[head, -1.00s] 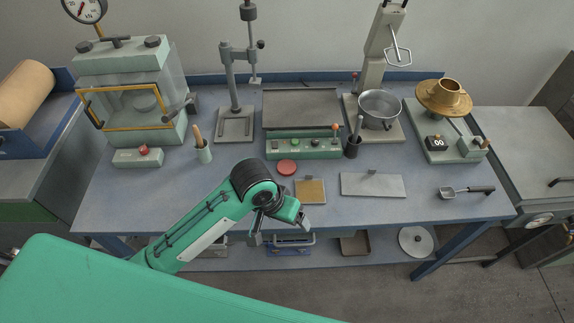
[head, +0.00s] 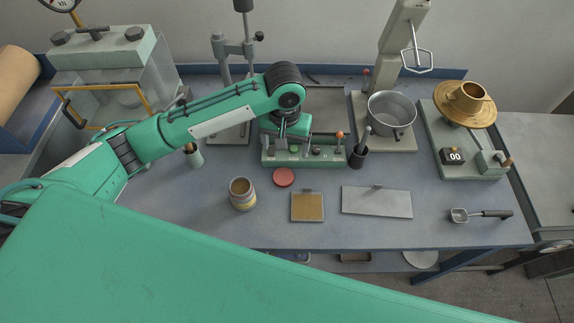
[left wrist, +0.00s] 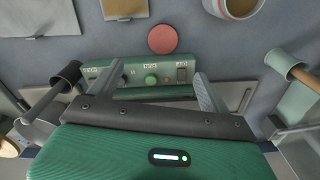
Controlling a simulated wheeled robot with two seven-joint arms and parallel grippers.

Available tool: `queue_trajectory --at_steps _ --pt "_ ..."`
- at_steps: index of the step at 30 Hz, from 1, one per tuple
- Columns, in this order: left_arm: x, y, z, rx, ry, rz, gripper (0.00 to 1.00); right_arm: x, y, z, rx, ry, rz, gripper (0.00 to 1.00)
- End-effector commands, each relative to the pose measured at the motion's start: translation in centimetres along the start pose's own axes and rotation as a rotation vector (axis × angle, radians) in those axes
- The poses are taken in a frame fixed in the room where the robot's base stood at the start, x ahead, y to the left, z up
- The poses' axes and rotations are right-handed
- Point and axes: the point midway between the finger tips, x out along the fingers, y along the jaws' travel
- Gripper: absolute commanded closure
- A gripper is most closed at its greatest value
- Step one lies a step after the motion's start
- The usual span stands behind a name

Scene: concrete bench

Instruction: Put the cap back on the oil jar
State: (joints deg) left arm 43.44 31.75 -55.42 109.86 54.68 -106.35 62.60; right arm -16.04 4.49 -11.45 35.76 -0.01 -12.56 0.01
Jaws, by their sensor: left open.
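The oil jar (head: 242,194) stands upright and open-topped on the bench, with a yellowish banded side. It also shows partly at the top edge of the left wrist view (left wrist: 235,6). A round red disc, seemingly the cap (head: 284,177), lies flat on the bench right of the jar, apart from it; it also shows in the left wrist view (left wrist: 163,39). My left gripper (head: 290,136) is over the green control box, behind the cap. In the left wrist view its two fingers (left wrist: 158,78) are apart with nothing between them. My right gripper is not in view.
The green control box (head: 330,156) with knobs lies under my left gripper. A dark cup (head: 357,158) and a pale cup (head: 195,158) hold tools. A tan plate (head: 307,207) and a grey plate (head: 376,202) lie right of the jar.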

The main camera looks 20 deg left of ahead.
Motion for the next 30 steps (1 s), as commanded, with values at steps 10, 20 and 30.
queue_trajectory --at_steps 10,20,30 --pt "0.3 0.0 0.0 -0.001 -0.001 0.000 0.19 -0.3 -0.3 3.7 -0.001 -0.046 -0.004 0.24" --pt "6.0 -0.1 0.1 -0.002 -0.003 -0.002 0.19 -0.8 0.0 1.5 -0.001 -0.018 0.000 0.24" --pt "8.7 -0.1 0.0 0.000 0.001 0.001 0.19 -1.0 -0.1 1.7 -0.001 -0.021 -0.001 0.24"
